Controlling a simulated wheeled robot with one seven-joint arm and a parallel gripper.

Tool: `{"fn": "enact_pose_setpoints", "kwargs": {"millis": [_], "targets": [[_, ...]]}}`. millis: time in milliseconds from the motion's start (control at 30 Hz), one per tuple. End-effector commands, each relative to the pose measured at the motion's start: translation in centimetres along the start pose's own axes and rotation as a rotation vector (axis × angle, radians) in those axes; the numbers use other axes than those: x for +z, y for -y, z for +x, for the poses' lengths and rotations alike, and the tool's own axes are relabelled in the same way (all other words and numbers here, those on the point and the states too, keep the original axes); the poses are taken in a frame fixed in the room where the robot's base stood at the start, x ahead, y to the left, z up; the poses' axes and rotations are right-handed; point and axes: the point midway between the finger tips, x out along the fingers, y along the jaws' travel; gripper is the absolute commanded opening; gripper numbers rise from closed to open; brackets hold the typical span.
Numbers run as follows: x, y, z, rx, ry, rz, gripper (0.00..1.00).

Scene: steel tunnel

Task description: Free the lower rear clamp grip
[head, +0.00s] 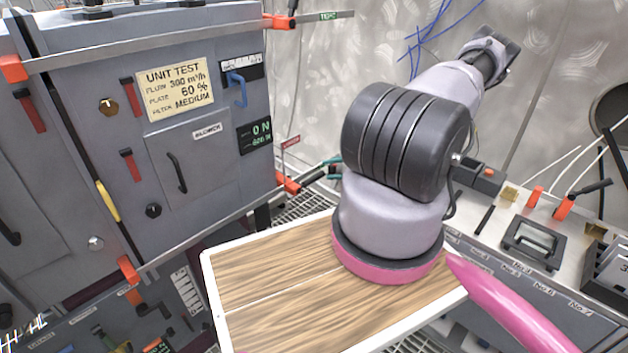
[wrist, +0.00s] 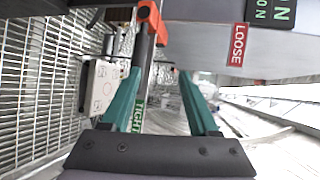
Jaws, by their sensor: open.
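The lower rear clamp has an orange body (head: 287,183) at the lower right corner of the grey cabinet, with a dark grip (head: 312,175) sticking out to the right. In the wrist view the orange body (wrist: 152,20) is at the top and the dark grip (wrist: 143,50) runs down from it. My gripper (head: 335,169) is open, its teal fingers close to the grip's outer end. In the wrist view my gripper (wrist: 159,73) has the grip in line with its gap, nearer the left finger. I cannot tell whether they touch.
A red LOOSE label (wrist: 238,45) is on the cabinet (head: 205,110), and a green TIGHT label (wrist: 138,113) shows between the fingers. A wooden tabletop (head: 265,300) lies below my arm. A steel bench (head: 500,225) with instruments stands at right. Floor grating (wrist: 40,90) is at left.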

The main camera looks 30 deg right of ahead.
Motion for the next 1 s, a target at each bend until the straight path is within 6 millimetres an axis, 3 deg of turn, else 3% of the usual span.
{"fn": "enact_pose_setpoints", "kwargs": {"millis": [100,267,433,800,1000], "targets": [[-0.1,-2.8,0.4,-0.071,-0.079,0.025,0.61],[-0.2,-4.3,0.8,-0.111,-0.131,0.033,0.61],[-0.4,-4.4,1.9,-0.117,-0.139,0.033,0.61],[-1.1,-3.9,7.2,-0.115,-0.136,0.033,0.61],[-1.3,-3.7,8.1,-0.115,-0.138,0.034,0.61]]}}
